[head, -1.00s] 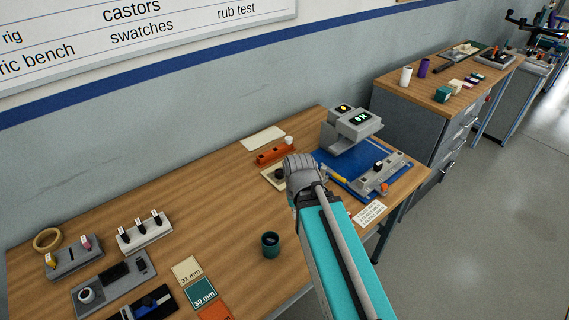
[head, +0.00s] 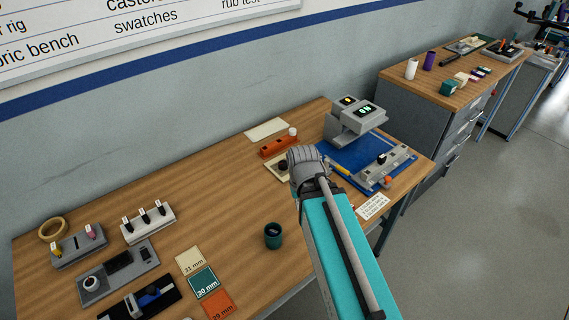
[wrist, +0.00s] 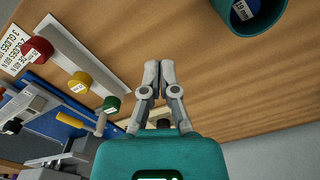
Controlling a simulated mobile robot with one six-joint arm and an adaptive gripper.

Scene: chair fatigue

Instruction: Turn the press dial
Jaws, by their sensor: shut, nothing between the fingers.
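The grey press (head: 355,122) with two lit displays stands over a blue base (head: 340,152) at the right end of the bench. A cream plate (head: 272,168) with a dark round knob (head: 283,165), possibly the dial, lies left of it, partly hidden by my arm. In the wrist view a dark knob (wrist: 164,123) shows behind my fingers, mostly hidden by my gripper body. My gripper (wrist: 152,65) is shut and empty, its fingertips together above bare wood. My arm hides the fingers in the head view.
A teal cup (head: 273,236) stands left of my arm. A pale strip (wrist: 82,57) with red, yellow and green knobs lies beside my fingers in the wrist view. An orange block (head: 279,147) stands behind the cream plate. Bare wood lies left of the cup.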

